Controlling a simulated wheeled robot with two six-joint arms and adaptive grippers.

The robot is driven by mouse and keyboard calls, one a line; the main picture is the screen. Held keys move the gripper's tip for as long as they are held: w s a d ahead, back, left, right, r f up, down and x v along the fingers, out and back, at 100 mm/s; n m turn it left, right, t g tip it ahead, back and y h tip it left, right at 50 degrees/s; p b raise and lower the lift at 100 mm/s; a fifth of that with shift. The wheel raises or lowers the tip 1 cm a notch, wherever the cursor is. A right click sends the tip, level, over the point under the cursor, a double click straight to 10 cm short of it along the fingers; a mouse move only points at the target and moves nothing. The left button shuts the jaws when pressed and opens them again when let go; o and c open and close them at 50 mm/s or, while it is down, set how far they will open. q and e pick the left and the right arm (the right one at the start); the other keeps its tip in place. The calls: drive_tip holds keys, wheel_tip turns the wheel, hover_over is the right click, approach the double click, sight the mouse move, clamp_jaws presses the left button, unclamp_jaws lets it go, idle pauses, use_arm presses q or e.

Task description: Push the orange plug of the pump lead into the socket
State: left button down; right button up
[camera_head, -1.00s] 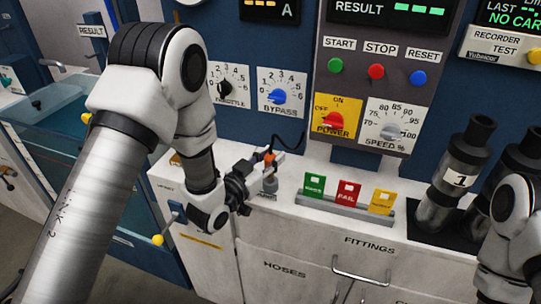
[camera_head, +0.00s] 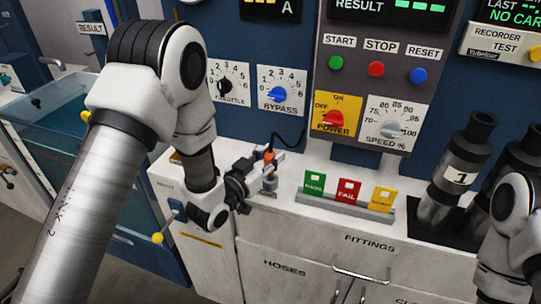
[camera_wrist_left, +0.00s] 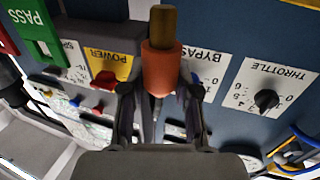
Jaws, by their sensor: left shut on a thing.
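The orange plug (camera_head: 269,156) is in my left gripper (camera_head: 264,164), with the dark lead rising behind it. In the left wrist view, the plug (camera_wrist_left: 161,70) is between the two fingers of the left gripper (camera_wrist_left: 160,93), and its brown tip (camera_wrist_left: 163,25) is bare. In the head view, a grey upright fitting, likely the socket (camera_head: 270,184), stands on the white counter just below the plug. Whether plug and socket touch cannot be told. My right arm shows only in part at the right edge, its gripper out of view.
A tray with a green PASS card (camera_head: 314,183), a red FAIL card (camera_head: 347,191) and a yellow card (camera_head: 382,200) stands to the right. The control panel with the red POWER knob (camera_head: 334,119) rises behind. Black tubes, one marked 1 (camera_head: 460,180), stand further right.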

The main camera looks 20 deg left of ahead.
idle(0.7)
use_arm(q)
drive_tip(key=shift+f+b, duration=1.8)
drive_tip(key=shift+f, duration=0.15)
drive_tip(key=c, duration=0.8)
unclamp_jaws()
drive_tip(key=shift+o, duration=0.2)
drive_tip(key=v, duration=0.7)
drive_tip(key=shift+s, duration=0.25)
drive_tip(key=shift+a+f, duration=0.1)
